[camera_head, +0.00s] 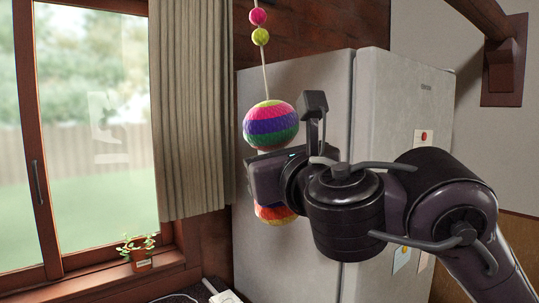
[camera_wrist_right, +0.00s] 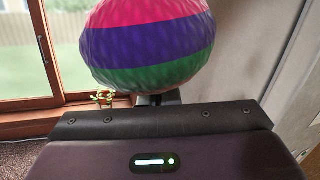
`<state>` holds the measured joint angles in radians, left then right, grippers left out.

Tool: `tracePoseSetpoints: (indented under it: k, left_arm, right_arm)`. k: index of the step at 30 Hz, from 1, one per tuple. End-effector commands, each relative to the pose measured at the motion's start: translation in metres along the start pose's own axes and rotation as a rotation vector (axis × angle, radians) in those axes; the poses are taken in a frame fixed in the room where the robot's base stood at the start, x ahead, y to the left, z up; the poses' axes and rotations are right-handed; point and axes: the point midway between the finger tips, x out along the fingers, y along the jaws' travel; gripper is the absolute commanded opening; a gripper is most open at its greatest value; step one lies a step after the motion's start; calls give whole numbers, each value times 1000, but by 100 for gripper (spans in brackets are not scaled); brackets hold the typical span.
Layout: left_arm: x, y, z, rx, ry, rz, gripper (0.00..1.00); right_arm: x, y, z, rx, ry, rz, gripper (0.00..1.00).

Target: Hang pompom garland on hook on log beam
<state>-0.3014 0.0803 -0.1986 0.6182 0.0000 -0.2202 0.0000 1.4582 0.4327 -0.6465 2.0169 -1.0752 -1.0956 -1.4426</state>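The pompom garland hangs on a thin cord that runs up out of the head view. It has a small pink ball, a small yellow-green ball and a large striped pompom (camera_head: 271,126). A second, orange pompom (camera_head: 274,213) is partly hidden behind my right gripper (camera_head: 254,172). That gripper is level with the gap between the large pompoms. In the right wrist view the striped pompom (camera_wrist_right: 150,42) fills the top middle, with a dark fingertip part below it. The fingers are mostly hidden, so their grip is unclear. No hook shows. My left gripper is out of view.
A grey fridge (camera_head: 300,85) stands behind the garland and my right arm. A curtain (camera_head: 190,100) and window are at left, with a small potted plant (camera_head: 138,258) on the sill. A dark wooden bracket and beam (camera_head: 503,72) are at upper right.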

Motion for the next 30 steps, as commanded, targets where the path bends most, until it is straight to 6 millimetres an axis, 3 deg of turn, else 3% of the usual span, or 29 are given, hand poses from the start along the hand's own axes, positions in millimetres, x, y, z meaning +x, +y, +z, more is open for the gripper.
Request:
tracePoseSetpoints:
  k: [12,18,30]
  left_arm:
    - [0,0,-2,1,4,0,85]
    - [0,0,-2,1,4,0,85]
    - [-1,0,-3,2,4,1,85]
  right_arm:
    - [0,0,0,0,0,0,0]
    - [0,0,0,0,0,0,28]
    - [-5,1,1,-1,-1,2,28]
